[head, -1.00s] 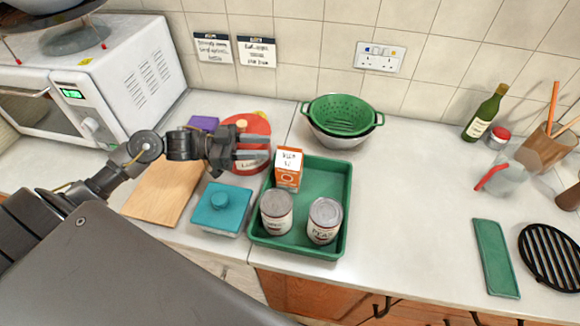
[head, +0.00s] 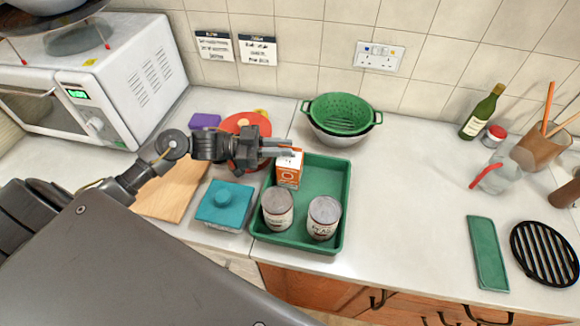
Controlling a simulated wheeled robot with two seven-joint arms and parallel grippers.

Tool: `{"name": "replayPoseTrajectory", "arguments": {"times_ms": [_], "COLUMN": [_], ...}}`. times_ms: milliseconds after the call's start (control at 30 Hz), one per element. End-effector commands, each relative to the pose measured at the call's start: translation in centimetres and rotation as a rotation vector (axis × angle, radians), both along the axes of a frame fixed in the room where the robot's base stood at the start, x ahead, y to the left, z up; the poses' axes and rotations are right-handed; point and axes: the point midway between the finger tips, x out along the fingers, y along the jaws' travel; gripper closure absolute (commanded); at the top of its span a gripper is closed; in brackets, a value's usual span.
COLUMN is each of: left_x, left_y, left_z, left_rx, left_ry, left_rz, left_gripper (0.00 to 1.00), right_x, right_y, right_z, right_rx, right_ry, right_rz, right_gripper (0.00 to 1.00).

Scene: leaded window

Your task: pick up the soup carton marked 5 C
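The soup carton (head: 288,174) is orange with a white top part. It stands upright in the back left corner of a green tray (head: 329,178). Its marking is too small to read. My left gripper (head: 291,147) comes in from the left and is open, with a gap between its two fingers. Its fingertips are at the carton's top edge in the picture and hide part of it. I cannot tell whether they touch it. My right gripper is not in view.
Two cans, one left (head: 278,208) and one right (head: 324,217), stand in the tray before the carton. A teal lidded box (head: 225,204) is left of the tray. A green colander (head: 343,114) stands behind.

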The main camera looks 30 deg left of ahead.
Motion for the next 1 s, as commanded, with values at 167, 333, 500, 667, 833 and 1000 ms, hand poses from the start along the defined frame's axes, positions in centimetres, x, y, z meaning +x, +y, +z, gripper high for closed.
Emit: {"name": "replayPoseTrajectory", "arguments": {"times_ms": [167,333,500,667,833,1000], "left_x": [-0.02,-0.04,-0.05,-0.06,-0.07,-0.08], "left_y": [0.01,0.01,0.01,0.01,0.01,0.01], "left_z": [-0.02,-0.06,-0.11,-0.15,-0.18,-0.22], "left_rx": [0.0,0.0,0.001,0.001,0.002,0.002], "left_ry": [0.001,0.001,0.003,0.004,0.004,0.005], "left_rz": [0.0,0.0,0.0,0.0,-0.001,-0.001], "left_gripper": [1.0,1.0,1.0,1.0,1.0,1.0], "right_x": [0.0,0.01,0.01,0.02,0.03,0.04], "right_y": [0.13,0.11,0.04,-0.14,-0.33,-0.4], "right_z": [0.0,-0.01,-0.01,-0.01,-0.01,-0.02], "right_rx": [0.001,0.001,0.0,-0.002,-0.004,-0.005], "right_ry": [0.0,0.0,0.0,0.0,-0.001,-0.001], "right_rz": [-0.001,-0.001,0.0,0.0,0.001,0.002], "right_gripper": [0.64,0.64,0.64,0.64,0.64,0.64]}}
